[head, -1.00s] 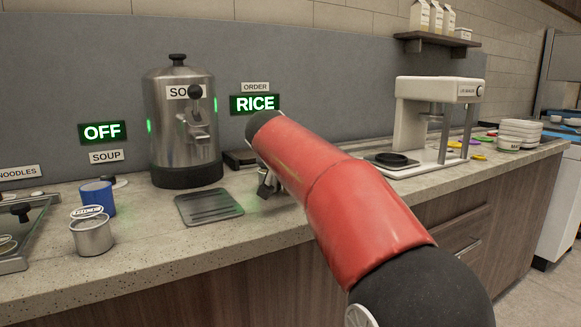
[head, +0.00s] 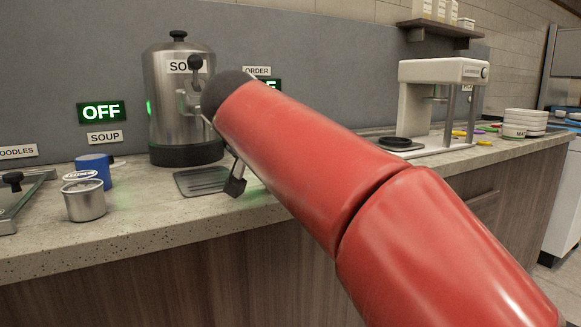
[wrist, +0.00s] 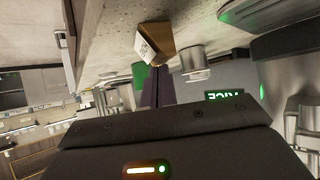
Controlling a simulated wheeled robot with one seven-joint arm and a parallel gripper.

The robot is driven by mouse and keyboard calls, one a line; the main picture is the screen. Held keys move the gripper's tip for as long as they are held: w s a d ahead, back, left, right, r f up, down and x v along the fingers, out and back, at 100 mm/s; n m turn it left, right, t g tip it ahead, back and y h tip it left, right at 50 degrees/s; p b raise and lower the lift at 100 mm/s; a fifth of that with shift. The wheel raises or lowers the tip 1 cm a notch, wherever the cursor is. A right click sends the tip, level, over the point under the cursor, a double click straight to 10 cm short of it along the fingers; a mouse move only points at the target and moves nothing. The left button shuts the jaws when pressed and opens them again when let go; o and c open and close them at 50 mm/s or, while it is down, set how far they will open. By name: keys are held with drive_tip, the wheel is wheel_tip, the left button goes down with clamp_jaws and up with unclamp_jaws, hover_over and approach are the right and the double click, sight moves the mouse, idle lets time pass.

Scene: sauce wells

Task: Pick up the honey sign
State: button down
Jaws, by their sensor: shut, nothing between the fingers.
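No sign that I can read as honey shows in either view. In the wrist view, a golden-brown block (wrist: 158,44) with a white lettered face is near the top middle, on or close to the counter. It may be the sign, but its lettering is too small to read. My gripper (head: 236,186) hangs at the end of my red arm in the head view, above the counter's front edge near the drip tray. It is shut and empty, and apart from the block in the wrist view. My arm hides part of the counter behind it.
A soup urn (head: 178,105) stands behind the drip tray (head: 205,181). A metal cup (head: 85,204) and a blue cup (head: 94,165) stand at the left. A white machine (head: 440,75) and stacked bowls (head: 525,123) stand at the right. A metal can (wrist: 193,68) is near the block.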

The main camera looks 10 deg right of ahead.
drive_tip(key=s+a, duration=0.1)
drive_tip(key=s, duration=0.1)
drive_tip(key=s+a, duration=0.1)
drive_tip(key=s, duration=0.1)
drive_tip(key=s+a+f+b, duration=0.1)
drive_tip(key=s, duration=0.1)
drive_tip(key=shift+a, duration=0.2)
drive_tip(key=shift+r+p, duration=0.7)
drive_tip(key=shift+r, duration=0.1)
drive_tip(key=shift+d, duration=0.1)
drive_tip(key=shift+w+d, duration=0.1)
